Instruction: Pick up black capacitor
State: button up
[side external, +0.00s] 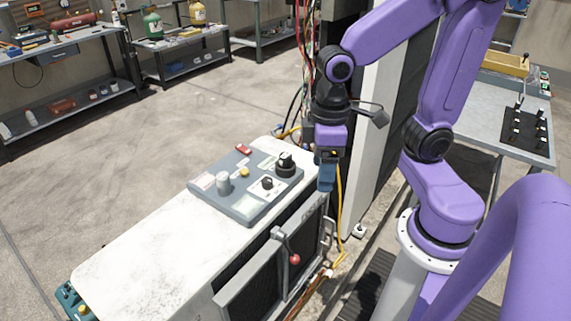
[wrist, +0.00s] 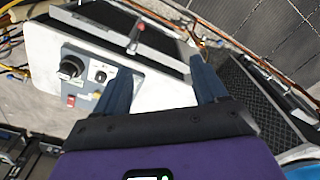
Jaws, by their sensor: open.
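My gripper (side external: 326,184) is open and empty, pointing down to the right of the grey control panel (side external: 208,188). In the wrist view its blue fingers (wrist: 161,66) are spread, with nothing between them but the white housing behind. A black, round, knob-like part (side external: 285,163) stands at the panel's right end. It also shows in the wrist view (wrist: 70,68), left of the fingers. A smaller black knob (side external: 267,183) sits beside it. I cannot tell for certain which black part is the capacitor. A silver cylinder (side external: 223,182) stands at the panel's left.
The panel lies on a white condenser housing (side external: 150,255). A red-knobbed lever (side external: 294,259) sticks out in front. Cables (side external: 303,45) hang behind my gripper, near a tall cabinet. A side table (side external: 490,105) stands at the right. Open floor lies to the left.

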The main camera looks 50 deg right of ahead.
jog(key=w+d+m, duration=0.2)
jog(key=w+m, duration=0.3)
jog(key=w, duration=0.3)
jog(key=m, duration=1.4)
send_over(285, 155)
jog(key=f, duration=0.2)
notch_tip(285, 155, down, 17)
jog(key=shift+s+r, duration=0.1)
jog(key=c, duration=1.2)
